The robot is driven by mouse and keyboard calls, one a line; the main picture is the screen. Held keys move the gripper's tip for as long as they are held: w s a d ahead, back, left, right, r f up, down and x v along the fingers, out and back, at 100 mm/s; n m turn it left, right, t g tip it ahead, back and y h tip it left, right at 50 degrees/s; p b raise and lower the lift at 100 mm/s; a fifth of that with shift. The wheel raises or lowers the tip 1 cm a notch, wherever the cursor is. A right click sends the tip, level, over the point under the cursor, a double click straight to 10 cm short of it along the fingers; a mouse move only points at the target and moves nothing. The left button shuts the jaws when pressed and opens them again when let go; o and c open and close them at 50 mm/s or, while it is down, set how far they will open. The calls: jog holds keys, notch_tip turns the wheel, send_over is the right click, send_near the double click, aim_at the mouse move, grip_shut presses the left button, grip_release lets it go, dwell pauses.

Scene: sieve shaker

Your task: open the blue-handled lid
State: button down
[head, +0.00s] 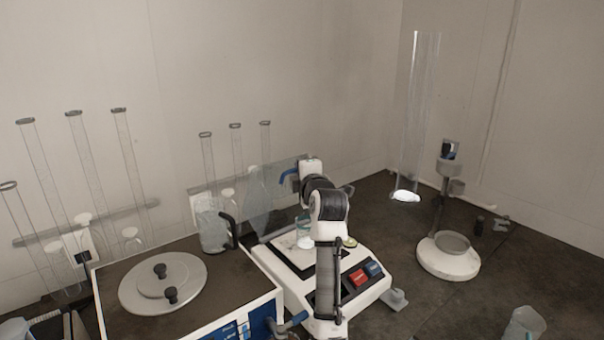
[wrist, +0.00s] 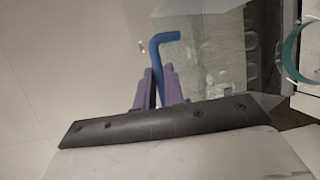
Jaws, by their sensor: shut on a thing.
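The lid (head: 258,195) is a translucent panel standing raised, steeply tilted, at the back of the white machine (head: 277,272) in the head view. Its blue handle (head: 287,175) shows at the upper right, beside my wrist. In the wrist view the bent blue handle (wrist: 160,42) runs down between the purple fingers of my gripper (wrist: 160,88), which is shut on it. The lid panel (wrist: 205,60) also shows to the right of the handle there. My arm hides part of the machine, and the fingertips are hard to make out in the head view.
A glass vessel (head: 303,232) stands on the machine's top. A box with a round grey cover (head: 190,278) is at left, with a jug (head: 211,232) behind it. Glass tubes line the wall. A white-based stand (head: 448,262) is at right. Counter between is mostly clear.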

aim_at(294, 160)
jog(key=shift+w+a+r+g+h+p, duration=0.2)
jog(key=shift+w+a+r+p, duration=0.15)
jog(key=shift+w+r+p, duration=0.2)
jog(key=shift+w+a+r+g+h+p, duration=0.1)
jog(key=shift+w+a+r+g+p, duration=0.15)
jog(key=shift+w+r+p, duration=0.3)
jog(key=shift+w+a+r+n, duration=0.1)
jog(key=shift+w+a+n, duration=0.2)
jog(key=shift+w, duration=0.1)
jog(key=c, duration=1.5)
grip_release()
jog(key=shift+s, duration=0.1)
jog(key=shift+g, duration=0.25)
